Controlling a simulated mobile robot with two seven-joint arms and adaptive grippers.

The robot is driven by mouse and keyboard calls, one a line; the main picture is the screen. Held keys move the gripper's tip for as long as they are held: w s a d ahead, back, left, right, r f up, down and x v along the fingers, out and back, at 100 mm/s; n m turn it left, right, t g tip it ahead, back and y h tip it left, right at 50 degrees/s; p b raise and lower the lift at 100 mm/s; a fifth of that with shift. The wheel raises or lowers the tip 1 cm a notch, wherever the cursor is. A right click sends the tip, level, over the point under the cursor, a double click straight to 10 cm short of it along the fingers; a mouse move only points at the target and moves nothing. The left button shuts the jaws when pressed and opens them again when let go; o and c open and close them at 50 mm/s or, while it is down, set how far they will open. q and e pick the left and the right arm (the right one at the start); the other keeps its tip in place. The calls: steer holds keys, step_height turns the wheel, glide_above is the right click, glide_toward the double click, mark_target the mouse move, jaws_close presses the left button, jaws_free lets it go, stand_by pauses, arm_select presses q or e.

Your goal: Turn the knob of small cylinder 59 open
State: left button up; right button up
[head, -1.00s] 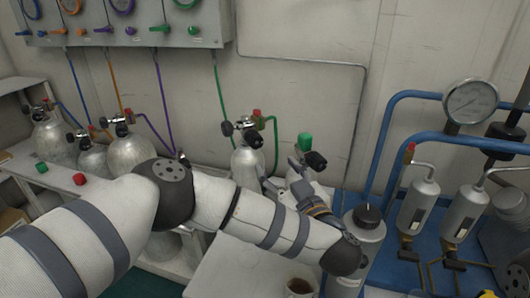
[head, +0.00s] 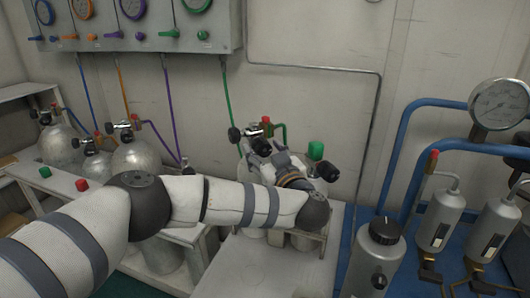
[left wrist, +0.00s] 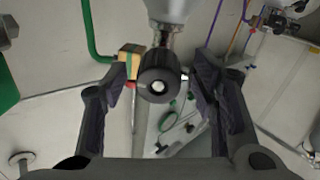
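My left gripper (head: 262,148) is at the top of the cylinder with the green hose. In the left wrist view this gripper (left wrist: 161,76) is open, one finger on each side of a round black knob (left wrist: 158,73) with a pale centre. Gaps show between the knob and both fingers. The knob is on the metal neck of a cylinder (left wrist: 172,8) at the picture's top. In the head view my arm and gripper hide most of this cylinder. No number is readable, so I cannot confirm that it is cylinder 59. My right gripper is not in view.
A green-capped cylinder (head: 316,150) stands just right of my gripper. Several silver cylinders (head: 136,158) stand at the left. A gauge panel (head: 150,35) hangs above. Blue pipes (head: 400,175) and a gauge (head: 499,104) are at the right.

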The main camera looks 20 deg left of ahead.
arm_select(q)
steer(key=c, duration=1.1)
steer(key=shift+o, duration=0.2)
